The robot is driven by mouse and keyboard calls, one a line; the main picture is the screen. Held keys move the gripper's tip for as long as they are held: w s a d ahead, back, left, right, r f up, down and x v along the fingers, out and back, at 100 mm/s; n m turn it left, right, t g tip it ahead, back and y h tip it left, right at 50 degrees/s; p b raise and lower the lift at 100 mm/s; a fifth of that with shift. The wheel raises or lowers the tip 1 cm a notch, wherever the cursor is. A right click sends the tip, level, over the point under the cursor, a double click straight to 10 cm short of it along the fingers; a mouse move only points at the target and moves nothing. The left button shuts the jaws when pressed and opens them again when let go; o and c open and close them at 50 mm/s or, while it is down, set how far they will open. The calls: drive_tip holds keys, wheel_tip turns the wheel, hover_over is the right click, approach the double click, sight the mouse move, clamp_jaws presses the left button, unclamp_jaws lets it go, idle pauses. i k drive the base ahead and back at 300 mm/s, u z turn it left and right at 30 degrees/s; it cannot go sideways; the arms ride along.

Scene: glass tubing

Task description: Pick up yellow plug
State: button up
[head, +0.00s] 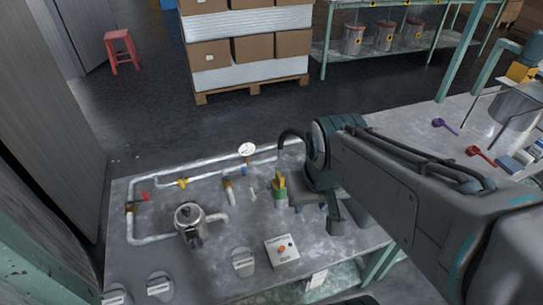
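A yellow piece (279,181) stands upright in or on a green holder (280,198) on the grey workbench, near the middle of the head view. It looks like the yellow plug, but it is too small to be sure. A smaller yellow part (183,183) sits on the pipework further left. My gripper (320,207) is just right of the green holder, pointing down over the bench and apart from the yellow piece. Nothing is clearly seen in it. Its fingers are dark and partly overlapped, so their opening is unclear.
Metal piping (130,215) with a red handle and a gauge (247,149) runs along the bench's left and back. A steel pot (188,219) and a white control box (282,250) stand nearer.

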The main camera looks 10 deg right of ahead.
sight(277, 182)
drive_tip(key=u, duration=1.4)
drive_tip(key=k, duration=1.8)
drive_tip(key=z, duration=0.7)
drive_tip(key=i, duration=1.65)
drive_tip(key=z, duration=0.05)
